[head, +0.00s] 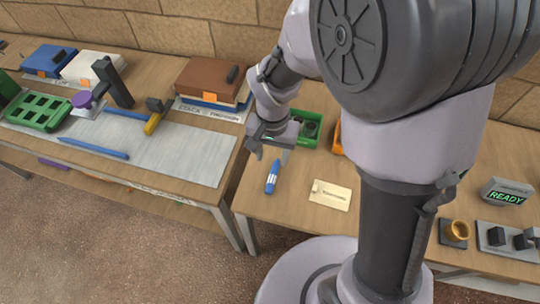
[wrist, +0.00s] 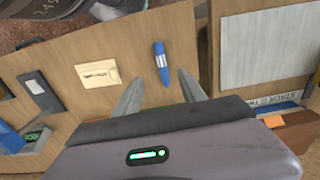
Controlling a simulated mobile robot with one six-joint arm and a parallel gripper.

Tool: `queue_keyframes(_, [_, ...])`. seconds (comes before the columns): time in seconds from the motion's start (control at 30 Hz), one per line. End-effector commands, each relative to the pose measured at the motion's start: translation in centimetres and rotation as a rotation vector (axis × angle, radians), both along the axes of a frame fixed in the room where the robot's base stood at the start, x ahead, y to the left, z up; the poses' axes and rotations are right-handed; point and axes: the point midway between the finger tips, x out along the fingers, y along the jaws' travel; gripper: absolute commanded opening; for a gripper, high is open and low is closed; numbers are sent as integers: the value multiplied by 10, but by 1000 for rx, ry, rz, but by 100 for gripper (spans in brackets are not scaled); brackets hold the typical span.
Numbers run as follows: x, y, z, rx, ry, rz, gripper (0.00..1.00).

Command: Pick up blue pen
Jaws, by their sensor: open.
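The blue pen (head: 272,177) is a short, thick blue marker with a pale band, lying on the wooden table near its front left corner. It also shows in the wrist view (wrist: 161,63), just beyond the fingertips and toward the right finger. My gripper (head: 268,156) is open and empty, above the table and just behind the pen in the head view. Its two spread fingers show in the wrist view (wrist: 158,88). The fingers appear apart from the pen.
A cream card (head: 331,195) lies right of the pen. A green bin (head: 306,128) stands behind my gripper. The left table holds a grey mat (head: 190,155), a long blue rod (head: 93,148), a hammer (head: 155,116) and stacked books (head: 212,78). A gap separates the tables.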

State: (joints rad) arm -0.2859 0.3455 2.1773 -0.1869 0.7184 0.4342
Motion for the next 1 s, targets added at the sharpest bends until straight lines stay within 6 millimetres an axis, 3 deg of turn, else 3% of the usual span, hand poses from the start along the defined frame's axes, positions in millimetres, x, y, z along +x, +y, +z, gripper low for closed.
queue_keyframes(0.03, [-1,0,-24,-1,6,-1,48])
queue_keyframes(0.2, [-1,0,-71,-1,3,-1,48])
queue_keyframes(0.47, [0,0,-98,0,1,-2,48])
queue_keyframes(0.67, [1,0,-138,0,2,0,48])
queue_keyframes(0.9, [1,0,-141,1,0,-1,48])
queue_keyframes(1.0, [1,0,-141,1,0,-1,29])
